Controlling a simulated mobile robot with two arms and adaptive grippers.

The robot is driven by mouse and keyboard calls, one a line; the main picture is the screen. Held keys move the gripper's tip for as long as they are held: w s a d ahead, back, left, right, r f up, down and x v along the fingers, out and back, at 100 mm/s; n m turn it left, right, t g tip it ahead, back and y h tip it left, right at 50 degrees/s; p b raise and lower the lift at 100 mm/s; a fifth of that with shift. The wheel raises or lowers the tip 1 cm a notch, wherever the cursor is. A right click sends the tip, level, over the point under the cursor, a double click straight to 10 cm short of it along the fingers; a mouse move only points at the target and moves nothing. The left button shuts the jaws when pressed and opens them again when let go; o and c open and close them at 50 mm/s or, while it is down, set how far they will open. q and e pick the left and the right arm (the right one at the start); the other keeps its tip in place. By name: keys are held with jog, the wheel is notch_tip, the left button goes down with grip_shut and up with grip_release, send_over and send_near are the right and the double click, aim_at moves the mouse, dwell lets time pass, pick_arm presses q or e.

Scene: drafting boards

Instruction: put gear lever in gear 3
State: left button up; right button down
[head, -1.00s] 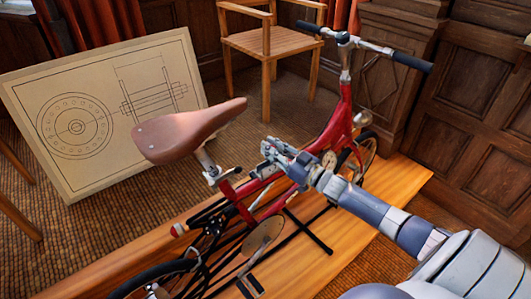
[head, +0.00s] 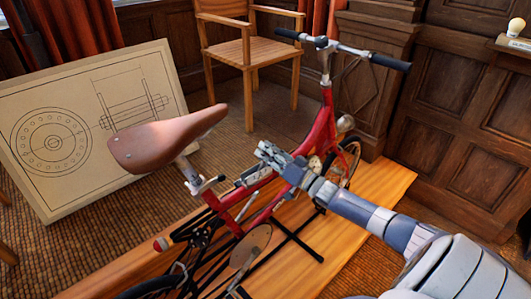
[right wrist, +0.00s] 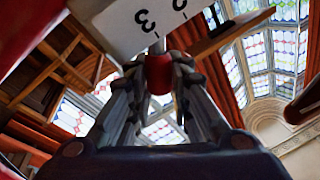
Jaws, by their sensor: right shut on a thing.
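A red bicycle (head: 321,130) with a brown saddle (head: 168,138) stands in the middle of the head view. My right gripper (head: 266,152) is at the bicycle's frame, just ahead of the saddle. In the right wrist view its fingers (right wrist: 158,75) are shut on the red knob of the gear lever (right wrist: 158,70). A white gear plate (right wrist: 137,22) with the marks 3 and 2 lies right behind the knob; the 3 is the mark closer to it. The lever's slot and its exact position are hidden. My left gripper is not in view.
The bicycle is on a wooden platform (head: 385,185). A drafting board (head: 95,95) with a wheel drawing stands at left. A wooden chair (head: 247,52) is behind, and a panelled wooden wall (head: 450,130) is at right. Handlebars (head: 345,48) rise beyond my gripper.

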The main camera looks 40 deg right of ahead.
jog(key=shift+f, duration=0.2)
jog(key=c, duration=1.5)
grip_release()
jog(key=shift+c, duration=0.2)
jog(key=shift+o, duration=0.5)
jog(key=shift+s+d+r, duration=0.1)
jog(key=v, duration=1.2)
